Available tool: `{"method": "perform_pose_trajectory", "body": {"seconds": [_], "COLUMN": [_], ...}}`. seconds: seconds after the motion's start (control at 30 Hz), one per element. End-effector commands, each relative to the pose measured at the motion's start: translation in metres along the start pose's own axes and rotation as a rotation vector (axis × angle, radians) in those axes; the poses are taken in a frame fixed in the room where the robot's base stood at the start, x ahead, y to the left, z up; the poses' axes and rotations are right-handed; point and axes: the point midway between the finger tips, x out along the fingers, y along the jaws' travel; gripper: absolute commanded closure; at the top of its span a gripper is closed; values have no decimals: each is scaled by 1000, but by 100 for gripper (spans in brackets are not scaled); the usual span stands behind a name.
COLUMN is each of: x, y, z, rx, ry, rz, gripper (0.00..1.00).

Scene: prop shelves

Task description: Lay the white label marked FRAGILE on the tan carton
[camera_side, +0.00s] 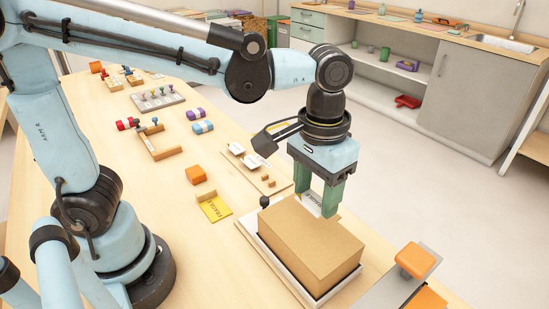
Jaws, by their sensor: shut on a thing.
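The tan carton (330,257) sits on a white tray-like base (284,266) near the table's front right. My gripper (318,196) has green fingers pointing down and is shut on the white label (314,198), which carries dark print. The label shows between the fingers, partly hidden by them. The gripper is at the carton's far top edge in the picture. I cannot tell whether the label touches the carton.
A yellow label (214,208) with dark print lies left of the carton, by an orange block (196,175). A wooden board with small pieces (254,166) lies behind. An orange-topped item on a grey plate (415,261) stands at right.

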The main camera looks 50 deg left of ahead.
Motion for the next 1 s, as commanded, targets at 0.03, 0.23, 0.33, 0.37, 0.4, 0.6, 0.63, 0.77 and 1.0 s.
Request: {"method": "perform_pose_trajectory", "body": {"seconds": [0.03,0.23,0.33,0.37,0.4,0.6,0.63,0.77,1.0], "x": [4,23,31,34,37,47,48,50,51], "y": [0,-1,-1,-1,-1,-1,-1,-1,-1], "z": [0,0,0,0,0,0,0,0,0], "rx": [0,0,0,0,0,0,0,0,0], "ry": [0,0,0,0,0,0,0,0,0], "rz": [0,0,0,0,0,0,0,0,0], "gripper": [72,72,72,72,72,72,72,72,72]}}
